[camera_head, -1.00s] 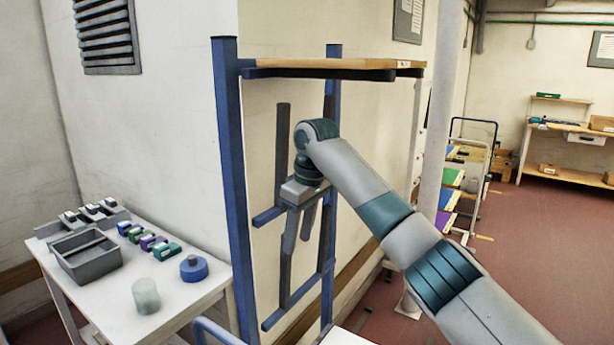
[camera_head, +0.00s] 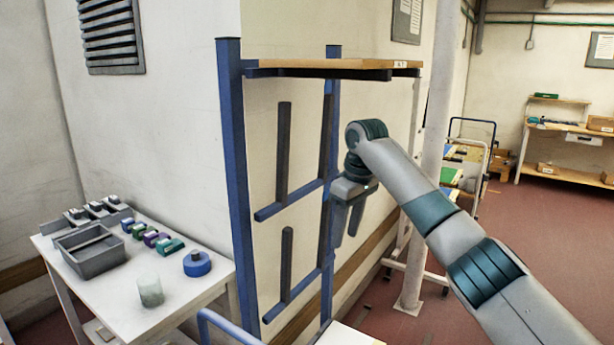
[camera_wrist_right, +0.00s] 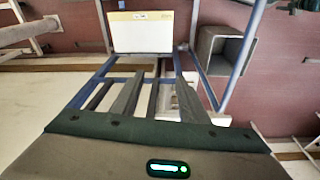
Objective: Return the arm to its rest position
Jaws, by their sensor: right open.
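My right arm comes in from the lower right in the head view. Its gripper (camera_head: 347,219) hangs with the fingers pointing down, open and empty, in front of the right side of a blue rack (camera_head: 234,190). In the right wrist view the open gripper (camera_wrist_right: 150,100) shows its two dark fingers with nothing between them. The rack's bars and a white board (camera_wrist_right: 140,37) lie beyond the fingers. My left gripper is out of view.
A white table (camera_head: 196,292) at the left holds a grey bin (camera_head: 92,262), several small coloured boxes, a blue round piece (camera_head: 196,264) and a translucent cup (camera_head: 150,291). The rack has a wooden top shelf (camera_head: 330,64). A pale post (camera_head: 432,170) stands behind my right arm.

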